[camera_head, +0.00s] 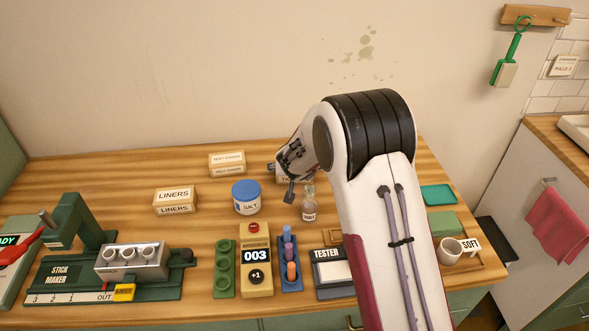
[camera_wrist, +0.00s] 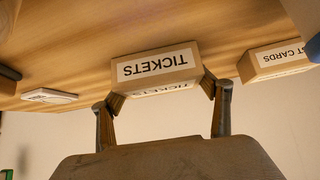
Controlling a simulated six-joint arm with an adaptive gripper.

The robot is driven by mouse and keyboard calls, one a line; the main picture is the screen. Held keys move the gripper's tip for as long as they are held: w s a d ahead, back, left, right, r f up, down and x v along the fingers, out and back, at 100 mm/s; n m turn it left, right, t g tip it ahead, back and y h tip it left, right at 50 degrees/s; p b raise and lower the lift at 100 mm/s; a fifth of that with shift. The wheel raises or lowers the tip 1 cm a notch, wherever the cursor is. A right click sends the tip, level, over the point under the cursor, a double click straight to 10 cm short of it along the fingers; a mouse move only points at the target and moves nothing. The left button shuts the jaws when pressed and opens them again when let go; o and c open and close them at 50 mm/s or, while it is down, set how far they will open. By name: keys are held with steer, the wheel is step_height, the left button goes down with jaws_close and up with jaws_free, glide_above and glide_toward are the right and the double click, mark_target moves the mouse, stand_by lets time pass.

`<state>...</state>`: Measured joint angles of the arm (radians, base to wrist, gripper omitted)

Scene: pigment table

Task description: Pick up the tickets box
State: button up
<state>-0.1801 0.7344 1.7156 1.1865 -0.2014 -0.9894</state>
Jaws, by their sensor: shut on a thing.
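The tickets box (camera_wrist: 155,69) is a small wooden box with a white label reading TICKETS, seen upside down in the wrist view. My gripper (camera_wrist: 163,90) has one finger against each end of the box and is shut on it. In the head view my gripper (camera_head: 287,180) is at the back of the table, partly hidden by my arm. Only a sliver of the box shows there, with most of it hidden. I cannot tell whether the box touches the table.
A test cards box (camera_head: 227,170) stands left of my gripper, and a LINERS box (camera_head: 175,209) further left. A blue-lidded SKY jar (camera_head: 246,204) and a small glass bottle (camera_head: 309,214) stand close in front. The wall (camera_head: 200,80) is right behind.

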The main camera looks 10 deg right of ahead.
steer(key=shift+r, duration=0.2)
steer(key=shift+r, duration=4.8)
